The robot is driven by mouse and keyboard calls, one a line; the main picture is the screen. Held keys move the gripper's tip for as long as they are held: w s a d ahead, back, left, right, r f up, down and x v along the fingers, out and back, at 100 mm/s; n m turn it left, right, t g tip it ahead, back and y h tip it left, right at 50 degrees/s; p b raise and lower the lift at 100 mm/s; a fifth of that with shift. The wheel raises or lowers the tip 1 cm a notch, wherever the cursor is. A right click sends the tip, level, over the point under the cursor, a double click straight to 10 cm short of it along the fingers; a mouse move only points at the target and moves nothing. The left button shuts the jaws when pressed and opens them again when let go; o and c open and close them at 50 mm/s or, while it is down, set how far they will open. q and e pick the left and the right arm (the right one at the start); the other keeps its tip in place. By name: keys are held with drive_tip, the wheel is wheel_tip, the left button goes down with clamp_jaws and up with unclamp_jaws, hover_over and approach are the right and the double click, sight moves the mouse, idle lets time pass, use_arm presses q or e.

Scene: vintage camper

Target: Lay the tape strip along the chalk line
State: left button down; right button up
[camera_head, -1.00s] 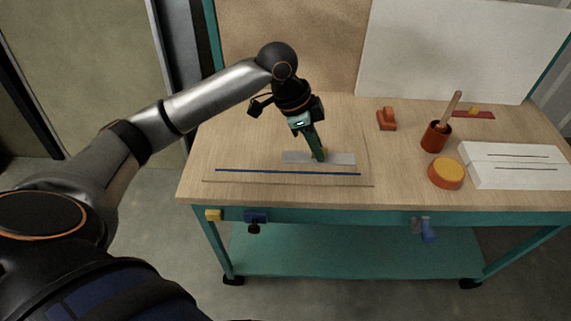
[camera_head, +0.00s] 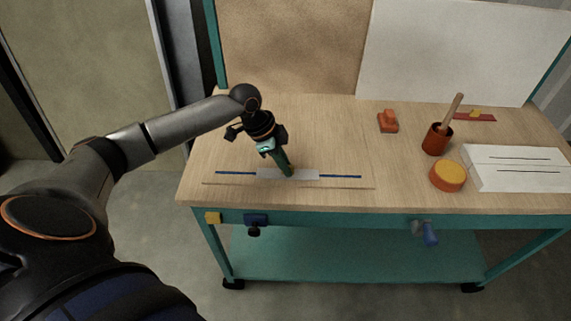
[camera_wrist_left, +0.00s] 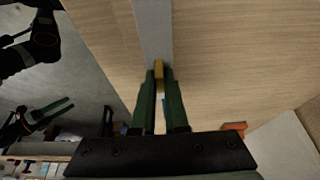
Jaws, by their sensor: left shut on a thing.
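The tape strip (camera_head: 306,174) is a flat pale grey band. In the head view it overlaps the middle of the blue chalk line (camera_head: 341,176), roughly parallel to it; both ends of the line show beyond it. My left gripper (camera_head: 289,173) comes down onto the strip, shut on it. In the left wrist view the strip (camera_wrist_left: 153,28) runs away from my left gripper (camera_wrist_left: 160,80), with a small yellow piece (camera_wrist_left: 159,72) between the fingertips. I cannot tell whether the strip touches the wood. My right gripper (camera_wrist_left: 58,113) shows small and dark at the left of the wrist view.
On the wooden bench top (camera_head: 340,140) stand an orange-red block (camera_head: 388,122), a brown cup with a wooden handle (camera_head: 436,138), a round orange-topped piece (camera_head: 447,175) and a white box (camera_head: 510,178), all to the right. Wood around the strip is clear.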

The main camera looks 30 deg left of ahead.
use_arm(q)
drive_tip(key=c, duration=0.9)
unclamp_jaws()
drive_tip(key=shift+c, duration=0.2)
drive_tip(key=v, duration=1.2)
drive_tip(key=shift+p, duration=0.4)
drive_tip(key=shift+g, duration=0.4)
drive_tip(key=s+d+f, duration=0.1)
drive_tip(key=d+f, duration=0.1)
drive_tip(key=s+d+f, duration=0.1)
drive_tip(key=d+f, duration=0.1)
drive_tip(key=f, duration=0.1)
drive_tip(key=s+d+f, duration=0.1)
drive_tip(key=d+f, duration=0.1)
drive_tip(key=d, duration=0.1)
drive_tip(key=shift+s+f, duration=0.2)
drive_tip(key=shift+f, duration=0.15)
drive_tip(key=s+d+f+n+t+y, duration=0.1)
drive_tip(key=s+d+f+n+t, duration=0.1)
drive_tip(key=s+d+f+n, duration=0.6)
drive_tip(key=s+a+n+y, duration=0.2)
drive_tip(key=s+a, duration=0.1)
drive_tip(key=s, duration=0.7)
drive_tip(key=w+d+f+t+h+p, duration=0.1)
drive_tip(key=w+d+f+t+p, duration=0.2)
drive_tip(key=w+d+f+t, duration=0.1)
wheel_tip(320, 180, down, 3)
drive_tip(key=shift+d+r+t+p, duration=0.25)
drive_tip(key=shift+t+p, duration=0.1)
drive_tip(key=shift+t, duration=0.35)
